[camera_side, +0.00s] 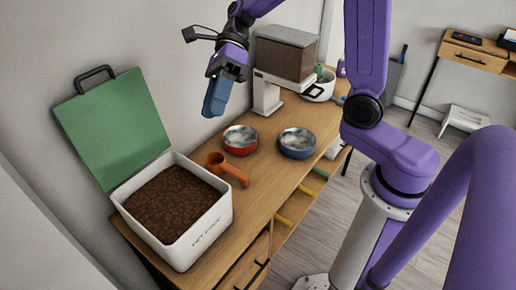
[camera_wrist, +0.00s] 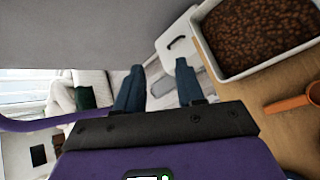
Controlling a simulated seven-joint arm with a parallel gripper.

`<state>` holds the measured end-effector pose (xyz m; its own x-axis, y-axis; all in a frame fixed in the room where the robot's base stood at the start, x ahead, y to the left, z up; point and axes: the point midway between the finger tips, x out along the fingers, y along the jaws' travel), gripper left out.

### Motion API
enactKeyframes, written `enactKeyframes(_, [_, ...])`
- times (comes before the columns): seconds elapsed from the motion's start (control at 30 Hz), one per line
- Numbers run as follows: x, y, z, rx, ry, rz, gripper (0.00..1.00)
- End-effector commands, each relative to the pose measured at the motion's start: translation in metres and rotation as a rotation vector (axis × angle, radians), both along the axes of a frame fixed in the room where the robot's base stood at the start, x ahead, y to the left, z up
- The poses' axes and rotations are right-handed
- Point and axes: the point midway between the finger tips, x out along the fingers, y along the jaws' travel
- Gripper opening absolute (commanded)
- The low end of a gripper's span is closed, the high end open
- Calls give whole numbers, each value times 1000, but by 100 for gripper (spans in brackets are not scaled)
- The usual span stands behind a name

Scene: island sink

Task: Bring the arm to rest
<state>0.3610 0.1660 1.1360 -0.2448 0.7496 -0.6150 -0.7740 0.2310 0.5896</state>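My gripper (camera_side: 215,108) is raised in the air above the back of the wooden counter, near the wall, with its blue fingers pointing down in the side view. It is left of the grey-brown box appliance and clear of the bowls. In the wrist view my gripper (camera_wrist: 160,68) has its two blue fingers apart with nothing held between them. The orange scoop (camera_side: 228,170) lies on the counter, apart from my gripper; it also shows at the right edge of the wrist view (camera_wrist: 296,104).
A white bin (camera_side: 205,232) of brown pellets stands open at the counter's left end, its green lid (camera_side: 115,125) raised. A red bowl (camera_side: 240,141) and a blue bowl (camera_side: 297,144) hold greyish contents. The appliance (camera_side: 285,55) and a white pot (camera_side: 320,88) stand behind.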

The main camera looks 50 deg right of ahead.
Motion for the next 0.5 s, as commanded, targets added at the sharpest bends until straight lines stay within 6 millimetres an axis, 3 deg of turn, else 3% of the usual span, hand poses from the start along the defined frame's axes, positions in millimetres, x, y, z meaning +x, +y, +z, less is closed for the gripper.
enactKeyframes(0.2, [-59, -11, -19, -48, -321, 476, 38])
enactKeyframes(0.5, [-122, -43, -41, -16, -724, 1183, 38])
